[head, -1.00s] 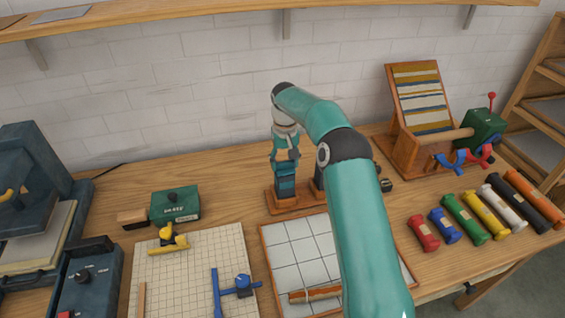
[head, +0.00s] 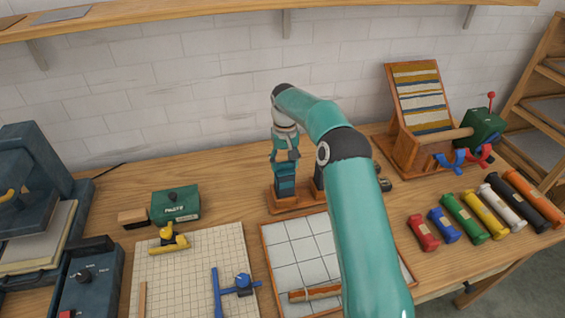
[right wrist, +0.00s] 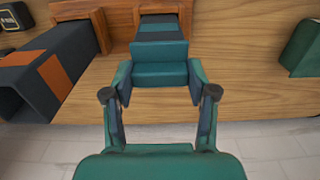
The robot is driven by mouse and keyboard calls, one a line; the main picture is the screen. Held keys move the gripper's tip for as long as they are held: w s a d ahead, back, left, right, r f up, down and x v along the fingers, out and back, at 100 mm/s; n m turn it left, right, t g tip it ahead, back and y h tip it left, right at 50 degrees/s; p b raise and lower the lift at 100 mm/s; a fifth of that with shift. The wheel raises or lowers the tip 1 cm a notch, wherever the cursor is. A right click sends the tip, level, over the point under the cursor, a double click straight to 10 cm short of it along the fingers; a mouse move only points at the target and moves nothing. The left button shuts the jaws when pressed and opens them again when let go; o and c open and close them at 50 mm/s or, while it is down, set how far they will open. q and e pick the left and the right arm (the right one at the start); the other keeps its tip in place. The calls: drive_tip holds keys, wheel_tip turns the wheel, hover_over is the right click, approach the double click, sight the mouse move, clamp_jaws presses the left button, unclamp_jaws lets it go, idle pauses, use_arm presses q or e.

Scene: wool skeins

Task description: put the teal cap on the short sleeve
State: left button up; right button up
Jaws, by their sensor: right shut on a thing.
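My right gripper (right wrist: 160,96) is shut on the teal cap (right wrist: 160,74) in the right wrist view. The cap is in line with a dark sleeve with a teal band (right wrist: 160,36), which stands in a wooden stand. They look touching, but I cannot tell how far the cap is seated. In the head view, my right gripper (head: 286,156) is over the left place of the wooden stand (head: 290,204). Another dark sleeve with an orange band (right wrist: 58,74) stands beside it, mostly hidden by my arm in the head view. My left gripper is not in view.
A green box (head: 176,204) stands left of the stand. A gridded board (head: 200,262) and a tiled tray (head: 268,262) lie in front. Several coloured rolls (head: 464,218) lie at right, before a small loom (head: 420,110). A white brick wall is close behind.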

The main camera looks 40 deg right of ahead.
idle(0.3)
drive_tip(key=o, duration=1.2)
drive_tip(key=shift+r, duration=0.1)
drive_tip(key=shift+s+r+p, duration=0.1)
drive_tip(key=shift+r+p, duration=0.95)
drive_tip(key=shift+r, duration=2.35)
